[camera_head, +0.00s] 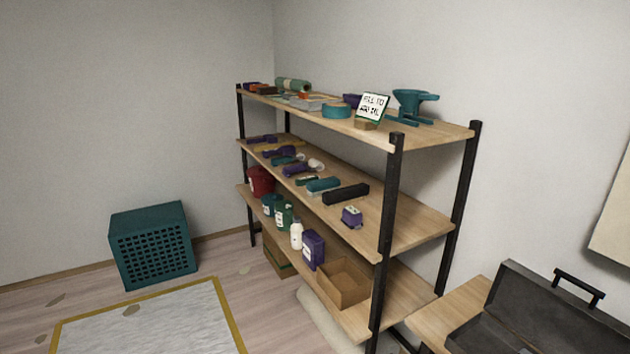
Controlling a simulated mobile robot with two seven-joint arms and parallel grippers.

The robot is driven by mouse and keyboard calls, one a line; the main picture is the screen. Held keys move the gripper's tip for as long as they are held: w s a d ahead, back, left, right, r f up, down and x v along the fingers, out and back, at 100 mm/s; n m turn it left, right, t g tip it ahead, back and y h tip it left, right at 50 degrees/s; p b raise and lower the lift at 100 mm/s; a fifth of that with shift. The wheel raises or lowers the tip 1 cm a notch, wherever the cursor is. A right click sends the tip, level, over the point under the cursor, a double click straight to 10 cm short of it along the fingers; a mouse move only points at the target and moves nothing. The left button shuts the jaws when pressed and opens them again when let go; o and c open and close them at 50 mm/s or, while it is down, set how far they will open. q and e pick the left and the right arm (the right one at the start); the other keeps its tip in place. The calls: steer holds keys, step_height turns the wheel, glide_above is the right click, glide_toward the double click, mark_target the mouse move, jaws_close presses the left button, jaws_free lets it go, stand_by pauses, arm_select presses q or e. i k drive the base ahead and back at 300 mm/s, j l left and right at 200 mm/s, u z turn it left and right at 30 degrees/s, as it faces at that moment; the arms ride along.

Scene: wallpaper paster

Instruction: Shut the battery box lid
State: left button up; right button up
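A dark grey case (552,306) stands open at the lower right, on a light wooden surface (455,310). Its lid appears raised, with a black handle (580,287) on the wall side. The picture's edge cuts off its near part. I cannot tell whether this is the battery box, as no label shows. A long black box (346,194) and a small purple box (352,216) lie on the middle shelf; no open lid shows on either. Neither of my grippers is in view.
A shelf unit with black posts (389,230) and several loaded wooden shelves stands in the middle. A teal crate (153,243) sits on the floor at the left.

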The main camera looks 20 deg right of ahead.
mark_target(553, 319)
steer(key=i+z, duration=0.35)
steer(key=i+j+z, duration=0.1)
steer(key=z, duration=0.25)
steer(key=i+j+z, duration=0.2)
steer(key=i+z, duration=0.15)
steer(key=i+j+z, duration=0.4)
steer(key=z, duration=0.15)
steer(key=i, duration=0.1)
